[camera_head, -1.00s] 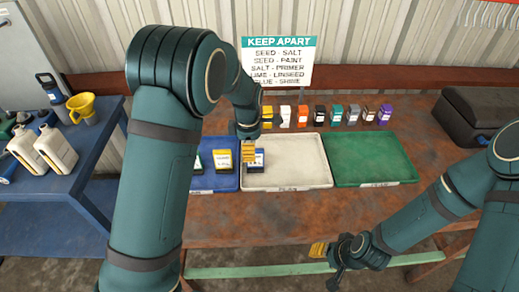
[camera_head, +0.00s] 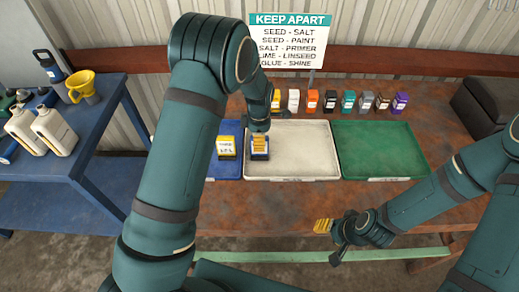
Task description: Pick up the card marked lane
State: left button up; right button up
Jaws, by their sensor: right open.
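No card with a readable "lane" marking shows; the small label cards on the front edges of the white tray (camera_head: 304,134) and the green tray (camera_head: 384,150) are too small to read. My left gripper (camera_head: 260,142) points down at a dark blue box with a white label (camera_head: 260,156) at the left of the white tray. Its yellow fingers overlap the box's top, and I cannot tell whether they grip it. My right gripper (camera_head: 323,226), with yellow fingertips, is open and empty in front of the table's front edge.
A yellow box (camera_head: 226,147) stands in the blue tray (camera_head: 229,170), partly hidden by my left arm. Several small coloured boxes (camera_head: 348,102) line the table behind the trays. A KEEP APART sign (camera_head: 289,42) stands behind. A blue bench (camera_head: 62,150) holds jugs and a funnel.

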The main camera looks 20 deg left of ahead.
aim_at(260, 154)
pick_arm(q)
jog(key=shift+w+f, duration=0.2)
jog(key=shift+f, duration=2.3)
jog(key=shift+o, duration=0.2)
grip_shut()
